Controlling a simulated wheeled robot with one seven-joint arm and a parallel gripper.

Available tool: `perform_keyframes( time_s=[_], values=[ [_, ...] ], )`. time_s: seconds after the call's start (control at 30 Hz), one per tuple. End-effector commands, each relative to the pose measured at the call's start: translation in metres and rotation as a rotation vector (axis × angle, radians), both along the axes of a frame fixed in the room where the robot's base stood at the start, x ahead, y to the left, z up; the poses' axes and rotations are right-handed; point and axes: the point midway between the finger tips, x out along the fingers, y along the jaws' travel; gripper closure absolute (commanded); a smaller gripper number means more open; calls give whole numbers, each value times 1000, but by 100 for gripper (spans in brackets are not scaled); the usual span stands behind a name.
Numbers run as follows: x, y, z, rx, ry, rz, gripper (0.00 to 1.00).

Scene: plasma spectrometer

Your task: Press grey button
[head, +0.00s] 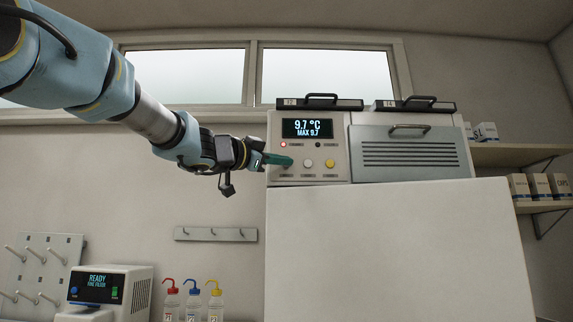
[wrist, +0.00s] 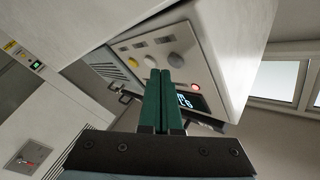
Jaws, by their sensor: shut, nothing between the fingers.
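The control panel (head: 340,152) is on the front of the spectrometer, with a row of round buttons under the display. The grey button (wrist: 175,60) shows just beyond my fingertips in the wrist view; in the head view my fingers cover its place at the left of the row. The white button (head: 307,163) and yellow button (head: 329,163) are to its right there. My gripper (head: 289,161) has its green fingers shut and empty, pointing at the panel. In the wrist view the fingertips (wrist: 164,72) overlap the grey button's lower edge; I cannot tell whether they touch it.
The spectrometer stands on a white block (head: 400,240). A grey vented door (head: 412,150) is right of the panel. Wash bottles (head: 192,300) stand low, below my arm.

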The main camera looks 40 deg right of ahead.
Motion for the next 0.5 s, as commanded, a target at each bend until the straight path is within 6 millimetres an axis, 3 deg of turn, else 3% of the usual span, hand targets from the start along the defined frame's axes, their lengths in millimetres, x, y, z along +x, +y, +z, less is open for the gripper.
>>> perform_keyframes(
  time_s=[0.3,0.5],
  values=[
    [-1,1,0,-1,0,-1,100],
    [-14,11,0,-1,-1,0,100]
  ],
)
